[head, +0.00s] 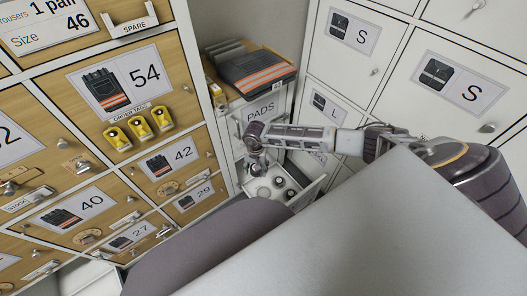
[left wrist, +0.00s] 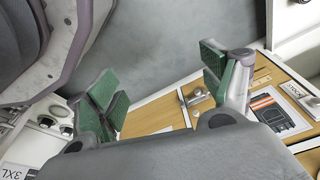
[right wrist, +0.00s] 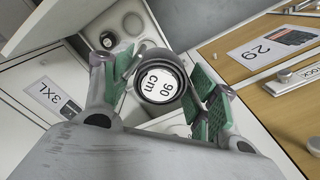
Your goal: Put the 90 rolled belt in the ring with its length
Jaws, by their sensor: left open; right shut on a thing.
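The rolled belt (right wrist: 160,84) is a dark roll with a white top reading "90 cm". In the right wrist view it sits between the green pads of my right gripper (right wrist: 163,92), which is shut on it. In the head view my right gripper (head: 256,166) is above an open white drawer (head: 308,191). The drawer holds round ring places, some with dark rolls; the drawer (right wrist: 153,38) is also behind the belt in the right wrist view. Ring labels are too small to read. My left gripper (left wrist: 158,82) is open and empty, over the floor. It is not seen in the head view.
White lockers (head: 360,62) stand at the right. Folded trousers (head: 254,70) lie on top of the unit marked PADS (head: 262,112). A large grey surface fills the lower right of the head view.

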